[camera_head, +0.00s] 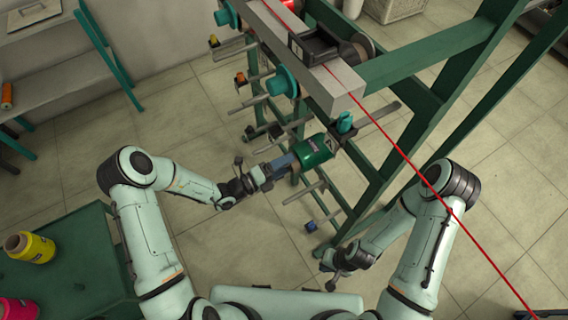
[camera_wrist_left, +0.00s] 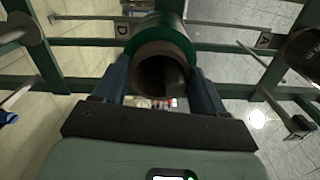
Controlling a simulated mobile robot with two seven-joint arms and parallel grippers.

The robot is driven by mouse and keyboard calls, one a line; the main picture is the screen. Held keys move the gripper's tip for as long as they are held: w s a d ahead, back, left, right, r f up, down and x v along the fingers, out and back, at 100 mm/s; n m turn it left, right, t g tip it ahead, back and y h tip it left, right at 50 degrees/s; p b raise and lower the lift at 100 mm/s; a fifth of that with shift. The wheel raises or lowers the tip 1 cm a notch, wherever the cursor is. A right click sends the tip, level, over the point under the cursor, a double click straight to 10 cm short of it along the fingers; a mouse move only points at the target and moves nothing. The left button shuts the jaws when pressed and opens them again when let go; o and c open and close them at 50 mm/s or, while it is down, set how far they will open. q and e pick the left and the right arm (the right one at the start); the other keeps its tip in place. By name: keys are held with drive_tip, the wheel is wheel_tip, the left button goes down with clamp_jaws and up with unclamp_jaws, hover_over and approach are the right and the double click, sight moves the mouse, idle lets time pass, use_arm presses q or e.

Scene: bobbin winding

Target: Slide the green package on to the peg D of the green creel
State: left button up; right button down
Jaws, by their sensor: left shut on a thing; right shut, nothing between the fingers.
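The green package (camera_head: 316,150) is held at the creel by my left gripper (camera_head: 291,161), which is shut on its near end. In the left wrist view the package (camera_wrist_left: 162,29) shows its brown hollow core (camera_wrist_left: 165,62) facing the camera, between the two blue fingers. A greyish shape shows inside the core; I cannot tell whether it is a peg. The green creel (camera_head: 415,92) has several grey pegs. A plate marked D (camera_wrist_left: 122,28) is just left of the package in the wrist view. My right gripper (camera_head: 334,276) is shut and empty, low beside the creel.
A light beam (camera_head: 315,80) with teal parts runs above the package, and a red line crosses to the lower right. Bare pegs (camera_head: 300,193) stick out near my left gripper. A green table (camera_head: 80,262) at left holds yellow (camera_head: 30,247) and pink packages. Open floor lies between.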

idle(0.3)
use_arm(q)
drive_tip(key=o, duration=1.7)
drive_tip(key=shift+s+a, duration=0.15)
drive_tip(key=shift+a, duration=0.15)
drive_tip(key=b+v, duration=0.1)
drive_tip(key=v, duration=1.1)
drive_tip(key=shift+s+a, duration=0.25)
use_arm(e)
drive_tip(key=shift+s+f, duration=0.85)
drive_tip(key=shift+f, duration=0.1)
